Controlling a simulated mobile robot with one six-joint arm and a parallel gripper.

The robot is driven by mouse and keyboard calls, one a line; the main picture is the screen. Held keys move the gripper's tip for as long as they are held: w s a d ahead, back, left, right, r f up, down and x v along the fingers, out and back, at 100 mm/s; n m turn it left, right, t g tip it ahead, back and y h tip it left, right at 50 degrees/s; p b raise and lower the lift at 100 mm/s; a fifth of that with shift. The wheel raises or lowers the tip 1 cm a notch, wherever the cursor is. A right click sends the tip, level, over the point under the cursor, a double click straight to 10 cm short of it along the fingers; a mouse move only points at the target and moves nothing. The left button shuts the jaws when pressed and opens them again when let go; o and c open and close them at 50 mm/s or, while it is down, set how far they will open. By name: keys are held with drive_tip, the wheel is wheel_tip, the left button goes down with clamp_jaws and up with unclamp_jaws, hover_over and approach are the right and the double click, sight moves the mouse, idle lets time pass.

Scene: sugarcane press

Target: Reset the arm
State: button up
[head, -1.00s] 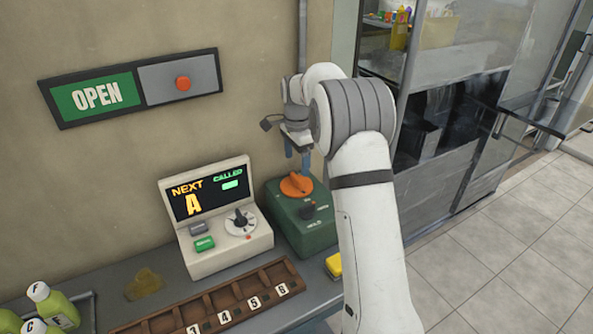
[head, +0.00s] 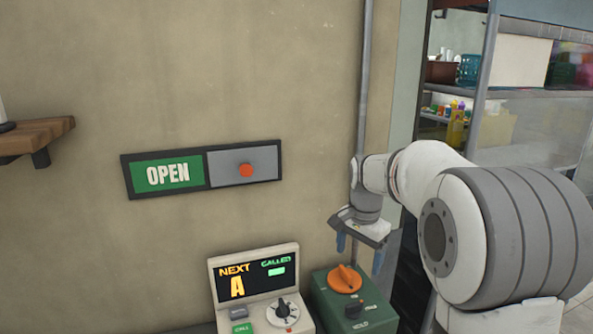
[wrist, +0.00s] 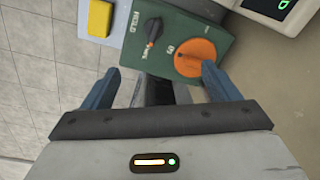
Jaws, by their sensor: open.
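My gripper (head: 360,254) is open and empty in the head view, at the right, in front of the wall and above the green control box (head: 322,312). In the wrist view my gripper (wrist: 155,84) shows its two blue fingers spread apart, with nothing between them but the box's edge and a dark gap beyond. The orange rotary knob (head: 344,279) on the box shows in the wrist view (wrist: 194,58) close to the right fingertip, and I cannot tell if they touch. A smaller black knob (wrist: 152,28) sits beside it. My arm reaches in from the right.
The queue display (head: 252,284) with NEXT A stands left of the green box. An OPEN sign (head: 167,174) with a red button (head: 246,170) is on the wall. A wooden shelf (head: 38,136) juts out at left. A yellow block (wrist: 100,18) lies near the box.

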drive_tip(key=s+f+n+t, duration=0.1)
drive_tip(key=s+f+n, duration=0.2)
drive_tip(key=s+n, duration=0.6)
drive_tip(key=s, duration=1.7)
drive_tip(key=shift+t, duration=0.4)
drive_tip(key=shift+w+r, duration=0.1)
drive_tip(key=shift+c, duration=0.3)
